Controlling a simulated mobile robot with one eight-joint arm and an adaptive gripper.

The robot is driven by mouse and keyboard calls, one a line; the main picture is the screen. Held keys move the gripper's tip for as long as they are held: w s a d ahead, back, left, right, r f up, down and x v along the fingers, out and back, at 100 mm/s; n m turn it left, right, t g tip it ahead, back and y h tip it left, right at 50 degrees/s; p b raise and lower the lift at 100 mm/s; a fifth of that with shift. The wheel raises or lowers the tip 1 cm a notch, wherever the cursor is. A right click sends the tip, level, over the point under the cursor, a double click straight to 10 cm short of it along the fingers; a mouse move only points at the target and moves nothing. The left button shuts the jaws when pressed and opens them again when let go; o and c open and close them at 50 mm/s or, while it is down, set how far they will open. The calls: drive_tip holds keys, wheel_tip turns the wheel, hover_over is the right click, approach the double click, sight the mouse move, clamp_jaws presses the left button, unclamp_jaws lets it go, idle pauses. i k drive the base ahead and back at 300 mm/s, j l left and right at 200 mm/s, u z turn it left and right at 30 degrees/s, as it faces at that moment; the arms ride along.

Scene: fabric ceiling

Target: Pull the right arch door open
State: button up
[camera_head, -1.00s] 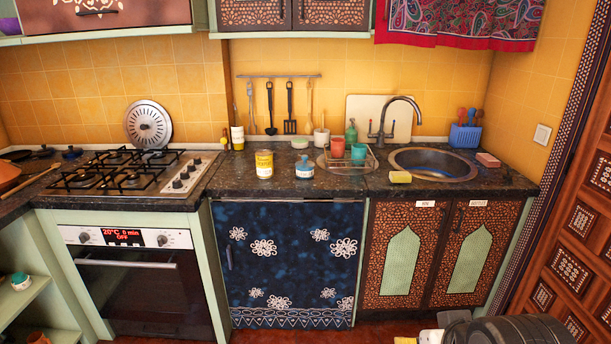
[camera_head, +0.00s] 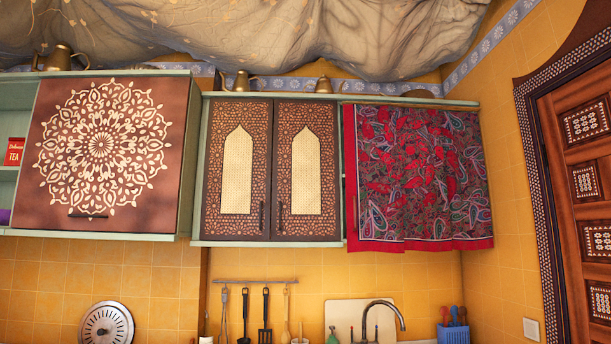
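The right arch door (camera_head: 327,175) is on the upper wall cabinet. It is brown with a fine pattern and a pale pointed-arch panel. It looks shut. Its dark vertical handle (camera_head: 279,217) is low on its left edge. The matching left arch door (camera_head: 211,180) sits beside it and also looks shut, with its own handle (camera_head: 262,216) low on its right edge. My gripper is not in view. The lower cabinet's arch doors are out of view now.
A red-edged paisley cloth (camera_head: 420,175) hangs right of the arch doors. A cabinet door with a white mandala (camera_head: 100,150) is on the left. Brass pots (camera_head: 238,81) stand on top. Below are hanging utensils (camera_head: 265,315) and a tap (camera_head: 385,304). A wooden door (camera_head: 575,190) is at right.

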sight(306, 193)
drive_tip(key=i+j, duration=0.1)
drive_tip(key=j, duration=0.3)
drive_tip(key=i+j, duration=0.15)
drive_tip(key=j, duration=0.25)
drive_tip(key=i+l, duration=0.1)
drive_tip(key=i, duration=0.7)
drive_tip(key=i+l, duration=0.15)
drive_tip(key=i, duration=0.7)
drive_tip(key=j+u, duration=0.05)
